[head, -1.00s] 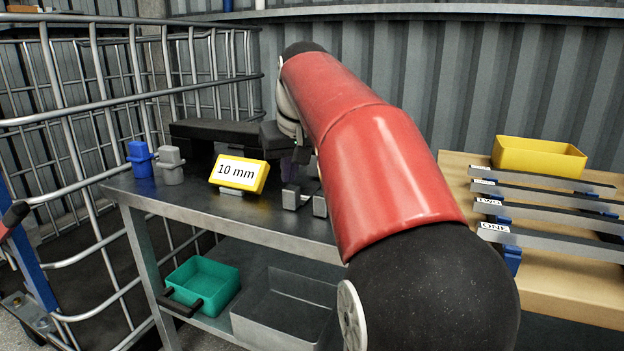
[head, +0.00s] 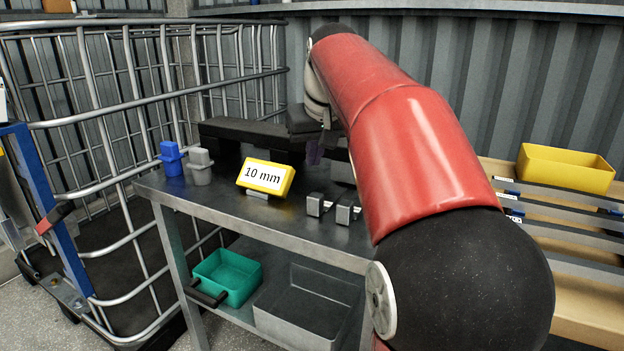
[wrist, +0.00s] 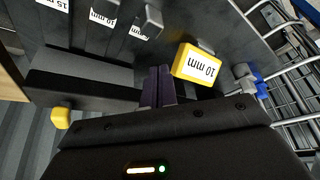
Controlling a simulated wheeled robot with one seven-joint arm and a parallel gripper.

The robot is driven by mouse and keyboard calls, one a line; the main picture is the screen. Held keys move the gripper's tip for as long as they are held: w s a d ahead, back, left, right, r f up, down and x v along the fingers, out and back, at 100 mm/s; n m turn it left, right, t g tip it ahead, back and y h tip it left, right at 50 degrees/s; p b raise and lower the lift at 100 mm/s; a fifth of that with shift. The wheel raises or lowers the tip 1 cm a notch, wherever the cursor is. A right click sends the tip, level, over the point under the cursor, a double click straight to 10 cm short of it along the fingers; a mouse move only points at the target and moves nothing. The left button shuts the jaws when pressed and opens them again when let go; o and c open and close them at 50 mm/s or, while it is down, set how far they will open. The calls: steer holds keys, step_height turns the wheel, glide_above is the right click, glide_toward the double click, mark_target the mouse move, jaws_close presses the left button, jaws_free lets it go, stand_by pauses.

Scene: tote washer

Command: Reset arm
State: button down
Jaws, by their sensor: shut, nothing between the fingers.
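My red and black arm fills the right middle of the head view. My gripper (head: 314,152) is partly hidden behind the arm there, above the back of the metal bench (head: 215,206). In the wrist view my gripper (wrist: 157,88) shows dark fingers closed together with nothing between them. A yellow block labelled 10 mm (head: 265,177) stands on the bench, left of and nearer than the gripper. In the wrist view the same yellow block (wrist: 197,66) is just right of the fingers, apart from them.
A blue piece (head: 171,159) and a grey piece (head: 200,167) stand at the bench's left. Two small metal blocks (head: 333,208) sit near its front. A green bin (head: 227,278) and a grey tray (head: 307,304) are below. A wire cage (head: 105,120) borders the left; a yellow bin (head: 566,168) stands right.

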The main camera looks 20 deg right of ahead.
steer(key=s+a+f, duration=0.5)
steer(key=s+f, duration=0.5)
steer(key=s, duration=0.1)
steer(key=s+a+f+n, duration=0.1)
steer(key=s+a+f, duration=0.5)
steer(key=s+f, duration=0.4)
steer(key=shift+s+a+y, duration=0.2)
steer(key=shift+s+y, duration=0.1)
steer(key=shift+s, duration=0.95)
